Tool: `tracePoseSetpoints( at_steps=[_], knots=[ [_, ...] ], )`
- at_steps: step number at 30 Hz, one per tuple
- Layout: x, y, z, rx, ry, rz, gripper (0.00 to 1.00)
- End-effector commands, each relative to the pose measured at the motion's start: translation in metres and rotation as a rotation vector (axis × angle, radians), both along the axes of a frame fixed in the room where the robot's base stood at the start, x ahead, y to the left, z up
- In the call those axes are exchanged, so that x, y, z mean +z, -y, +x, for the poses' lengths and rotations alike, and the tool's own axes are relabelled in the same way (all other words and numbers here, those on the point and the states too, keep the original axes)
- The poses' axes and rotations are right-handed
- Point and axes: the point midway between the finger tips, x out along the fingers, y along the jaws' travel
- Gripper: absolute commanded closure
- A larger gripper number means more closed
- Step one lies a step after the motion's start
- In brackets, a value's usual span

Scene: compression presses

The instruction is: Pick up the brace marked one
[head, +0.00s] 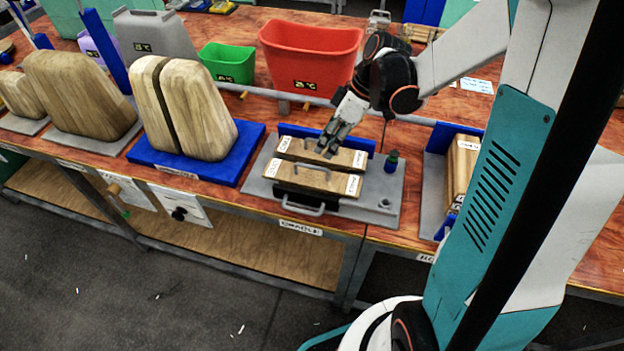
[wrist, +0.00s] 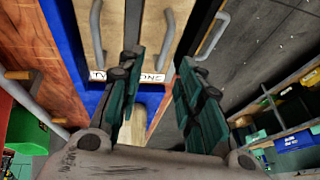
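Two wooden braces with metal handles lie side by side on a grey base plate (head: 262,187) in the head view. In the wrist view, a label at the board ends reads "ONE" (wrist: 152,78), with a partly covered one starting "TW" (wrist: 97,76) to its left. By those labels the brace marked one is the front brace (head: 312,179), and the back brace (head: 345,156) is the other. My gripper (head: 328,148) is open and empty, above the braces. In the wrist view its two fingers (wrist: 153,95) stand either side of "ONE". Contact cannot be told.
Tall wooden blocks on a blue base (head: 250,148) stand left. A red bin (head: 312,52) and a green bin (head: 228,64) are behind.

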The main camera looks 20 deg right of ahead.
Motion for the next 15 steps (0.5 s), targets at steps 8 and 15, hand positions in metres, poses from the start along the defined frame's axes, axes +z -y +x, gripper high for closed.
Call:
tracePoseSetpoints(
  at_steps=[8,15],
  knots=[
    [-0.026,-0.012,0.002,0.000,0.000,0.000,0.67],
    [-0.042,-0.023,0.003,0.000,0.001,-0.001,0.67]
  ],
)
